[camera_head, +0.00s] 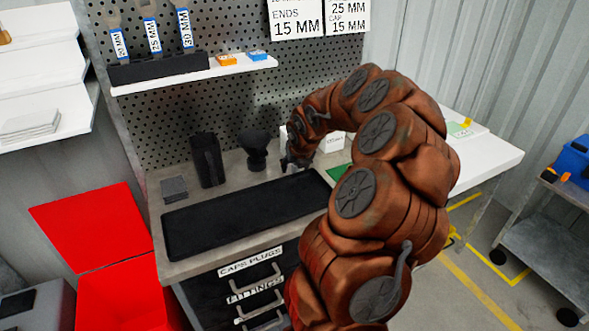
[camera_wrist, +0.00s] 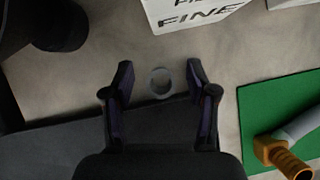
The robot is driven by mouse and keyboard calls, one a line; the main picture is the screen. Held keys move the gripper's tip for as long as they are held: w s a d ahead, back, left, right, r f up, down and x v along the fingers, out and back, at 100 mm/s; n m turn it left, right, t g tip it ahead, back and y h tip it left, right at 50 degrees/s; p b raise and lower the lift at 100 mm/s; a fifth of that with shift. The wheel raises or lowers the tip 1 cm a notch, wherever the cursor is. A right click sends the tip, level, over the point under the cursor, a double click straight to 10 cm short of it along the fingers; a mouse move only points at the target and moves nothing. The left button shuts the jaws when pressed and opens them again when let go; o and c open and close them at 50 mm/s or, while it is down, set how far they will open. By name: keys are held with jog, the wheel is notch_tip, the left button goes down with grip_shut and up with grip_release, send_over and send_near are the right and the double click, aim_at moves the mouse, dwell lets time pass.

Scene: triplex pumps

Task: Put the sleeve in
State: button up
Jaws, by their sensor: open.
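A small grey ring, which looks like the sleeve (camera_wrist: 152,84), lies on the bench top just past the edge of the black mat (camera_wrist: 60,155). In the wrist view my open gripper (camera_wrist: 160,76) has one finger on each side of the ring. Both fingers are apart from it in the picture; I cannot tell their height above the bench. In the head view my gripper (camera_head: 291,161) is low over the back of the bench, behind the black mat. I cannot make out the ring clearly there. No pump or opening for the sleeve can be identified.
A white box marked FINE (camera_wrist: 198,12) stands beyond the fingers. A green mat (camera_wrist: 255,105) with a brass-ended fitting (camera_wrist: 280,155) lies at right. A black holder (camera_head: 207,160) and a dark funnel-shaped stand (camera_head: 257,149) stand left of my gripper. A pegboard (camera_head: 180,110) rises behind.

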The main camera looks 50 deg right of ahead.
grip_shut()
dwell(0.4)
jog(key=shift+r, duration=1.8)
jog(key=shift+s+a+b, duration=0.2)
jog(key=shift+a+b, duration=0.25)
jog(key=shift+a, duration=0.25)
jog(key=s+a+b, duration=0.1)
jog(key=a, duration=0.3)
jog(key=s+a+r, duration=0.1)
jog(key=a, duration=0.4)
jog(key=s+a+b, duration=0.1)
jog(key=s+a, duration=0.1)
jog(key=a, duration=0.3)
jog(key=shift+r+b, duration=0.25)
jog(key=shift+b, duration=0.1)
